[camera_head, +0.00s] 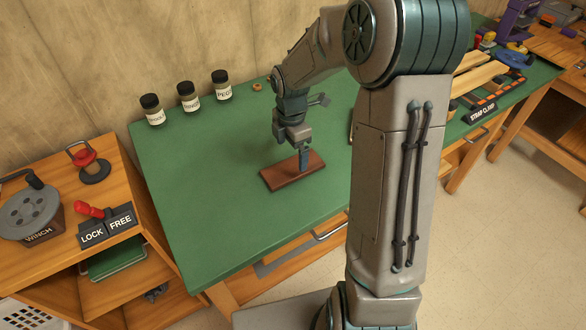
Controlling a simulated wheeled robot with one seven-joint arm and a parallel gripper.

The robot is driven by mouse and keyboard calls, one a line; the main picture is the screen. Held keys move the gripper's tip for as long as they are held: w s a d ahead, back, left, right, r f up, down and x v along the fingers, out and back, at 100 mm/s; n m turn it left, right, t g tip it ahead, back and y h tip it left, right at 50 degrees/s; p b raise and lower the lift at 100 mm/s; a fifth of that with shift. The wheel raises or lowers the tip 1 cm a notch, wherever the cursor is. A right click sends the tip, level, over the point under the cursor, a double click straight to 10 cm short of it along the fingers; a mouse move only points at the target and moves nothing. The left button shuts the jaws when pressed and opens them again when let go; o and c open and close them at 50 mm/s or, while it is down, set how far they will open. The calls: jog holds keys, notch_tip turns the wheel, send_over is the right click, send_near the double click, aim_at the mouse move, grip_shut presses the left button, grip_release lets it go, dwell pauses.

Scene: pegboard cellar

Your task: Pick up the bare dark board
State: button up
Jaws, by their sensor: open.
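The dark board (283,177) is a flat, reddish-brown rectangle lying on the green bench top, near its middle. My gripper (304,164) is open and points down over the board. One finger shows low at the board's upper surface, right of its middle. Whether the finger touches the board cannot be told, and the other finger is hard to make out. My arm hides the bench to the right of the board.
Three dark-lidded jars (188,97) stand along the bench's back edge, with a small ring-like piece (257,86) beside them. The green bench top (190,190) is clear left of the board. A lock/free lever (90,211) and winch (30,211) sit on the left cabinet.

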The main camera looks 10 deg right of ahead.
aim_at(293, 167)
jog(key=f, duration=0.5)
jog(key=shift+s+d+f, duration=0.15)
jog(key=shift+s, duration=0.1)
jog(key=c, duration=1.1)
